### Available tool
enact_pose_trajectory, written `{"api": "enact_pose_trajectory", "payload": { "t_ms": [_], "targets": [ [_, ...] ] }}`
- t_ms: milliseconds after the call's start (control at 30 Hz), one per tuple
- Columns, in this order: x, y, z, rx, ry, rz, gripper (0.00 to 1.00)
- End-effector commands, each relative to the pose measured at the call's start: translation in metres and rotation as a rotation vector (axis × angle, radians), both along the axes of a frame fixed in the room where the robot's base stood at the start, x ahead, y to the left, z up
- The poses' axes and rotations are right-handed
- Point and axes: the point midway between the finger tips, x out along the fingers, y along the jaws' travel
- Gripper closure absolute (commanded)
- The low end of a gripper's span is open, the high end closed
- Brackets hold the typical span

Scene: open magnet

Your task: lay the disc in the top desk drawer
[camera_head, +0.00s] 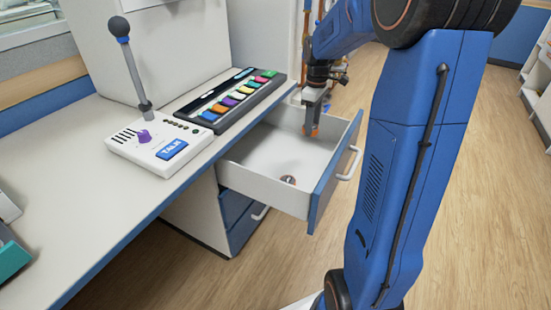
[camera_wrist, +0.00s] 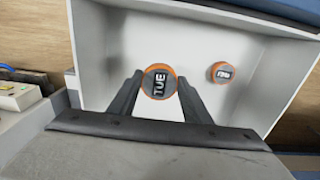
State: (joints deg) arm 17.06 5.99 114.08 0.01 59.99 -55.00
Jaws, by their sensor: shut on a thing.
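My gripper (camera_head: 311,124) is over the open top desk drawer (camera_head: 262,184), pointing down, with its tips at about rim height or lower. It is shut on a disc with an orange rim and a dark face lettered TUE (camera_wrist: 159,84). In the wrist view the two dark fingers (camera_wrist: 158,88) close on the disc from either side. In the head view only a bit of orange shows at the fingertips. The gap between the disc and the drawer floor cannot be judged. The drawer has white inner walls and a blue front with a white handle.
A second, similar disc (camera_wrist: 222,72) lies on the drawer floor to the right in the wrist view; its lettering is unclear. A microphone console (camera_head: 160,140) and a strip of coloured keys (camera_head: 233,97) stand on the desk (camera_head: 70,185). Closed drawers (camera_head: 243,218) sit below.

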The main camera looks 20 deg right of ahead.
Motion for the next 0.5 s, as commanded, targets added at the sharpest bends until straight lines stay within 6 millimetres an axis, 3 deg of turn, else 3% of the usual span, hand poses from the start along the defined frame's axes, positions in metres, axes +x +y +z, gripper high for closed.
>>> {"api": "enact_pose_trajectory", "payload": {
  "t_ms": [500],
  "targets": [
    [-0.005,0.001,-0.078,0.000,0.001,0.000,0.83]
  ]
}}
